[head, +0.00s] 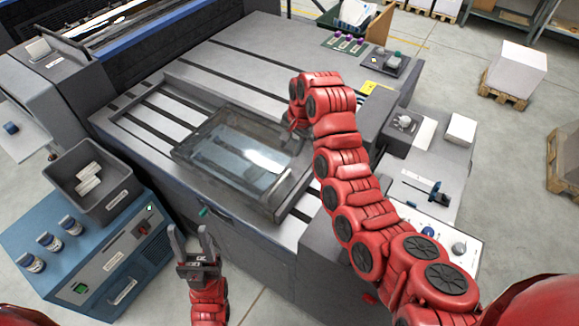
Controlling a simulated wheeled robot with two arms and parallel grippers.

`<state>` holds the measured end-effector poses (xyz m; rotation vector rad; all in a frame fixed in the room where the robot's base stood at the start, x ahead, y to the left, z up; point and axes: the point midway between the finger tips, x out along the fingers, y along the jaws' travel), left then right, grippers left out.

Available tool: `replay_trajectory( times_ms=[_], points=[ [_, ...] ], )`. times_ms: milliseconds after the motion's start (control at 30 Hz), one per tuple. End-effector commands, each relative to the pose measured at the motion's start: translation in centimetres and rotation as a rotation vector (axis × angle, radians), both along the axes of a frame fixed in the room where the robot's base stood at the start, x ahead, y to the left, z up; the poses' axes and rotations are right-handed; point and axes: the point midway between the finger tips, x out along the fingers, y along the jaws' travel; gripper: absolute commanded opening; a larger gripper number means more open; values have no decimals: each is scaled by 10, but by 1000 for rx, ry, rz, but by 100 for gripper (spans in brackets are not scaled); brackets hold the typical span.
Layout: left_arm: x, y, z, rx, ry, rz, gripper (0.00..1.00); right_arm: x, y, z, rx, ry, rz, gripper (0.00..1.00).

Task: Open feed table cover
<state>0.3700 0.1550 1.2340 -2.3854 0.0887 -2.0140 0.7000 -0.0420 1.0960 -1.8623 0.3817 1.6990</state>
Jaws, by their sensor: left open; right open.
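The feed table cover (238,160) is a clear smoky panel in a dark frame, lying low and seemingly flat on the grey feed table (150,102). My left gripper (192,238) points up in front of the table's front edge, its two fingers spread and empty, apart from the cover. My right arm reaches over the table along the cover's right side and bends down at its far right corner. My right gripper (298,130) is mostly hidden by that arm, beside the cover's far right edge; whether it touches the cover cannot be told.
A blue cabinet (95,250) with a dark bin (92,180) and several small jars stands at left. A side bench (430,170) with small tools is at right. A pallet with a white stack (514,70) stands far right. Grey floor lies between.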

Motion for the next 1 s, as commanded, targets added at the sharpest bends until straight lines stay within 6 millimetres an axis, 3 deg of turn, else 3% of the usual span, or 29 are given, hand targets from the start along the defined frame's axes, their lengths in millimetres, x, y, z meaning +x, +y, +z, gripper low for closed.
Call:
replay_trajectory(
  times_ms=[133,400,767,800,1000],
  points=[
    [0,0,-2,0,0,0,50,-9,-1,2,-15,40,2,45],
    [0,0,-22,0,0,0,50,-5,5,-29,-15,35,3,45],
    [0,0,-93,0,0,0,50,2,14,-93,-13,34,2,45],
    [0,0,-76,0,1,0,50,2,14,-92,-15,41,1,45],
    [0,0,-59,0,0,0,50,6,22,-131,-14,41,2,45]
  ],
)
